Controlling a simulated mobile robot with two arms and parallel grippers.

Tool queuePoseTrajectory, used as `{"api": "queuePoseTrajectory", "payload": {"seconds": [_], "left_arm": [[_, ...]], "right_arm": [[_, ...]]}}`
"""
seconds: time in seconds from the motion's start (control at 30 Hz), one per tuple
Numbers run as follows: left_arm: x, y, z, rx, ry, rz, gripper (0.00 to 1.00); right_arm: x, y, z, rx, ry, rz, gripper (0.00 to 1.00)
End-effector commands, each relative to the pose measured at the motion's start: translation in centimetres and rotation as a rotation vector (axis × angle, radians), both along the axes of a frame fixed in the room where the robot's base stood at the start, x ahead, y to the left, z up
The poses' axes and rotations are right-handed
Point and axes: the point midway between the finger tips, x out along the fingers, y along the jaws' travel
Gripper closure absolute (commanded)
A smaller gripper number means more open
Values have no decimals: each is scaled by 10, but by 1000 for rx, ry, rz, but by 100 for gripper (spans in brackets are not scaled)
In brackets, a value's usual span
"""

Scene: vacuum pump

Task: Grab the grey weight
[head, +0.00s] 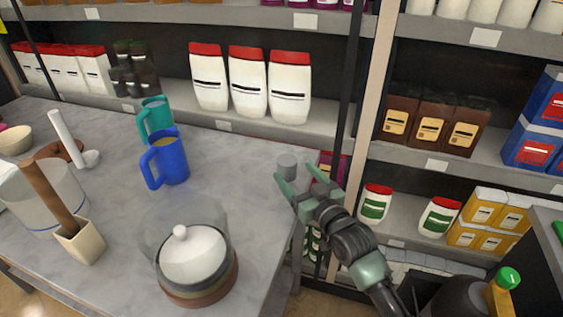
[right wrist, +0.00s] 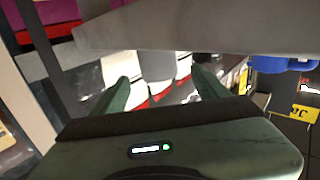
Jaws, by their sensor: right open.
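The grey weight (head: 287,165) is a small grey cylinder standing upright near the right back corner of the grey table (head: 225,165). My right gripper (head: 298,180) is open, its two green fingers pointing at the weight from the near side. In the head view one fingertip lies just in front of the weight's lower left and the other to its right. In the right wrist view, which looks upside down, the weight (right wrist: 154,66) shows between the open fingers (right wrist: 162,92). I cannot tell whether either finger touches it. My left gripper is not in view.
A blue mug (head: 172,160), a green mug (head: 156,114) and a lidded glass jar (head: 193,265) stand on the table left of the weight. White red-lidded containers (head: 247,82) stand on a shelf behind. A shelf post (head: 366,100) rises right of the weight.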

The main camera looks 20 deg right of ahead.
Motion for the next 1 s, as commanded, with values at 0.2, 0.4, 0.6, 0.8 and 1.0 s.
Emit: {"api": "queuePoseTrajectory", "payload": {"seconds": [0.2, 0.4, 0.6, 0.8, 1.0], "left_arm": [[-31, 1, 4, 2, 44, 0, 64], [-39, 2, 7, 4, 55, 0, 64], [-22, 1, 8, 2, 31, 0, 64], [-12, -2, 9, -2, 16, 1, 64], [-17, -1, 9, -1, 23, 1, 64]], "right_arm": [[27, 4, 1, 0, -1, -1, 25], [56, 10, 0, 0, -1, 0, 25], [65, 11, -1, 0, -1, 1, 25], [64, 11, -2, -1, 0, 1, 42], [64, 11, -2, -1, 0, 1, 98]]}}
